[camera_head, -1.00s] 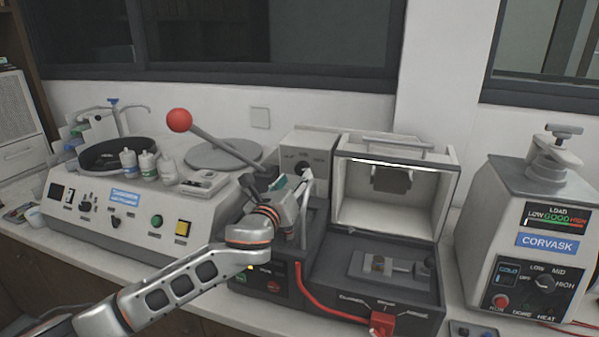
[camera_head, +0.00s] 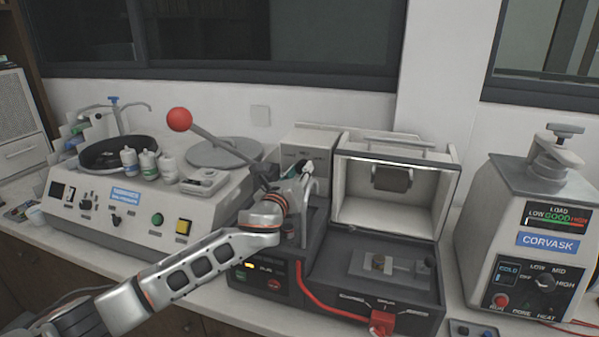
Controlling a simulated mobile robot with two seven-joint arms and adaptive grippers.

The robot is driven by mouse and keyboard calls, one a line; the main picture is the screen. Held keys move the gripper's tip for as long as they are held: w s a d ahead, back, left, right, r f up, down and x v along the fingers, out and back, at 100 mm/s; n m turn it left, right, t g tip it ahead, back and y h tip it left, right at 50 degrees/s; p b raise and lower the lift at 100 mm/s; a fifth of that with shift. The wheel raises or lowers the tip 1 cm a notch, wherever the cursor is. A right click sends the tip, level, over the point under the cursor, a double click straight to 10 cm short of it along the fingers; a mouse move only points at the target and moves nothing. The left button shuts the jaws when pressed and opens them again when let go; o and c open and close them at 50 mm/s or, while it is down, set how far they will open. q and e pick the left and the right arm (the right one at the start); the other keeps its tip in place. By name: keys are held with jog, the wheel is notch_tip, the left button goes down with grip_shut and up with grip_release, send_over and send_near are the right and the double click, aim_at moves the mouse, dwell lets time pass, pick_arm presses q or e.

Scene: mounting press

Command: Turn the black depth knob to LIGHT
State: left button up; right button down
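The black depth knob is on the front of a small grey-white box (camera_head: 310,148) at the back middle. My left gripper (camera_head: 304,174) is right in front of that box face and hides most or all of the knob. Small lettering shows on the face above the gripper, too small to read. I cannot tell whether the fingers touch the knob, nor whether they are open or shut. My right gripper is not in view.
A lever with a red ball (camera_head: 180,119) slants down close to the left of my gripper. An open-lidded machine (camera_head: 385,262) with a red handle (camera_head: 382,322) stands to the right. The CORVASK press (camera_head: 525,225) is at far right, bottles (camera_head: 148,163) at left.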

pick_arm(q)
jog(key=shift+n, duration=0.3)
jog(key=n, duration=0.5)
jog(key=shift+f+n, duration=0.1)
jog(key=shift+n, duration=0.2)
jog(key=n, duration=1.1)
jog(key=shift+n, duration=0.4)
jog(key=n, duration=0.5)
jog(key=shift+n, duration=0.3)
jog(key=o, duration=1.1)
